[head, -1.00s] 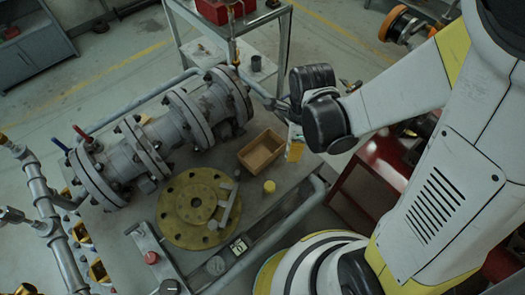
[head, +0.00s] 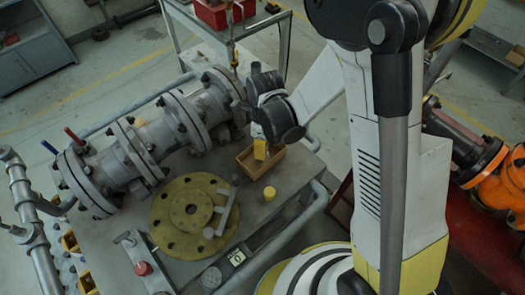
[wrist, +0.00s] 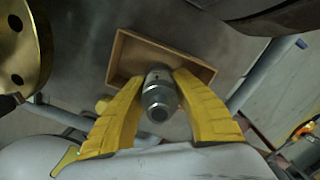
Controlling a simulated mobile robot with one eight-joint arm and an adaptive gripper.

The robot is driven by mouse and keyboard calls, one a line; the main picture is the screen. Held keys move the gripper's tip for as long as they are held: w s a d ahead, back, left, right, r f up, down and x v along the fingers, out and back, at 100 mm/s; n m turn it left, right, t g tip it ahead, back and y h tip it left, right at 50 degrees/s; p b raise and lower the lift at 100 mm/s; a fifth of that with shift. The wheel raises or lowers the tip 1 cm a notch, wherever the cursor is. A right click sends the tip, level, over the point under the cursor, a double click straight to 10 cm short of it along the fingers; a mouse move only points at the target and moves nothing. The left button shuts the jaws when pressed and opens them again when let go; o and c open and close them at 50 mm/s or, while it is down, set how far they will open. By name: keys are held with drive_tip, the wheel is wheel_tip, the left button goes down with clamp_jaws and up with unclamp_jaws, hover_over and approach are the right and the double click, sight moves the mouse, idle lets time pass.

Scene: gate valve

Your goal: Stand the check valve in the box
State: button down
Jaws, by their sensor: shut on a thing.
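The check valve (wrist: 160,97) is a grey metal fitting with a hexagonal end, seen nearly end-on in the wrist view. My gripper (wrist: 161,88) has its two yellow fingers shut on it, one on each side. The open wooden box (wrist: 125,55) lies behind the valve, and the valve overlaps its near side in the picture. In the head view my gripper (head: 260,150) is over the left part of the box (head: 272,172), and the valve is hidden there. I cannot tell how far the valve is above the box floor.
A yellow flange (head: 170,222) with a grey bar on it lies left of the box. A small yellow cylinder (head: 269,193) stands in front of the box. A large grey pipe valve (head: 150,145) fills the back left. A rail (head: 290,225) runs along the bench edge.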

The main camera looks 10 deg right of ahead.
drive_tip(key=shift+f, duration=0.55)
drive_tip(key=shift+f, duration=0.2)
drive_tip(key=c, duration=1.1)
unclamp_jaws()
drive_tip(key=shift+r, duration=0.1)
